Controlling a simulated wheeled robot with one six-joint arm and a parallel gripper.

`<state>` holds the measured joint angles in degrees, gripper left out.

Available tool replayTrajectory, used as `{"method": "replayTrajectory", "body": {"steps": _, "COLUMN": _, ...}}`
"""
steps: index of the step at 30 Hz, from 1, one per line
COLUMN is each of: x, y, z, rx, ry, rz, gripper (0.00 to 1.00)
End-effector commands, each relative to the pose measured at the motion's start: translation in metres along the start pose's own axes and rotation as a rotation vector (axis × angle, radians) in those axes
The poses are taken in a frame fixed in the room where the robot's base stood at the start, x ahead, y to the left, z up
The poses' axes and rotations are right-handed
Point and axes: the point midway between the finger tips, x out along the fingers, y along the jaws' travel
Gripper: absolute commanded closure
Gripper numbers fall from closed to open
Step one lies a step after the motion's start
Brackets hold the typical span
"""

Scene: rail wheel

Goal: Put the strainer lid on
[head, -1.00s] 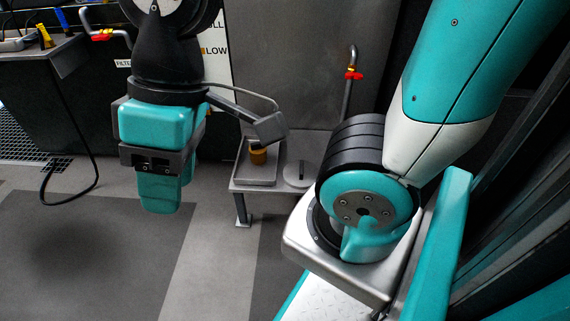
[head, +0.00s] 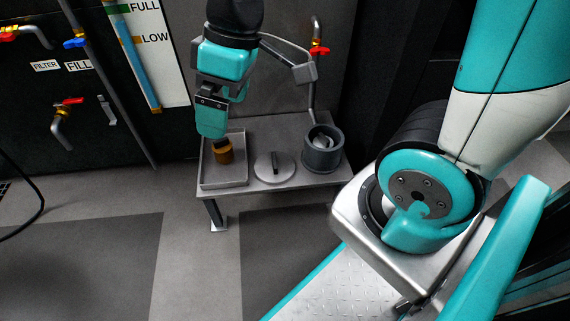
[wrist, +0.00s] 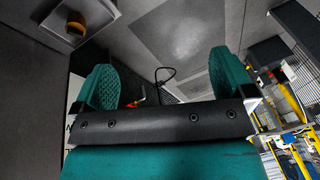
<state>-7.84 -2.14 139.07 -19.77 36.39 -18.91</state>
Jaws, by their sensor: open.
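The strainer lid (head: 265,169) is a flat round grey disc with a raised bar handle. It lies on the low grey bench, between a tray and a dark round pot. The pot (head: 322,156), seemingly the strainer housing, is open on top, with a pale curved part inside. My gripper (head: 211,134) shows in the head view above the tray, left of the lid. In the wrist view my gripper (wrist: 160,85) has its two teal fingers wide apart with nothing between them. The lid cannot be made out in the wrist view.
The shallow grey tray (head: 224,184) holds an amber cylinder (head: 223,152), also at upper left in the wrist view (wrist: 75,30). A red-handled pipe (head: 317,50) rises behind the pot. Valves and a gauge panel line the left wall. Floor before the bench is clear.

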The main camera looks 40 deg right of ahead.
Motion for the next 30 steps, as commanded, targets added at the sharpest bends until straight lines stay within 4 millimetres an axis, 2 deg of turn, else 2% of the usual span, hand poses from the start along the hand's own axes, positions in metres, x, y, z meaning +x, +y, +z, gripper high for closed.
{"method": "replayTrajectory", "body": {"steps": 1, "x": 0.027, "y": 0.038, "z": -0.002, "rx": -0.01, "ry": -0.023, "rz": 0.023, "gripper": 0.0}}
{"method": "replayTrajectory", "body": {"steps": 4, "x": 0.065, "y": 0.109, "z": 0.001, "rx": -0.072, "ry": -0.065, "rz": 0.079, "gripper": 0.0}}
{"method": "replayTrajectory", "body": {"steps": 6, "x": 0.092, "y": 0.154, "z": 0.011, "rx": -0.119, "ry": -0.104, "rz": 0.109, "gripper": 0.0}}
{"method": "replayTrajectory", "body": {"steps": 9, "x": 0.124, "y": 0.206, "z": 0.031, "rx": -0.183, "ry": -0.158, "rz": 0.138, "gripper": 0.0}}
{"method": "replayTrajectory", "body": {"steps": 12, "x": 0.148, "y": 0.24, "z": 0.051, "rx": -0.234, "ry": -0.205, "rz": 0.151, "gripper": 0.0}}
{"method": "replayTrajectory", "body": {"steps": 16, "x": 0.166, "y": 0.263, "z": 0.067, "rx": -0.274, "ry": -0.237, "rz": 0.157, "gripper": 0.0}}
{"method": "replayTrajectory", "body": {"steps": 20, "x": 0.188, "y": 0.27, "z": 0.075, "rx": -0.285, "ry": -0.245, "rz": 0.158, "gripper": 0.0}}
{"method": "replayTrajectory", "body": {"steps": 30, "x": 0.262, "y": 0.284, "z": 0.09, "rx": -0.285, "ry": -0.244, "rz": 0.157, "gripper": 0.0}}
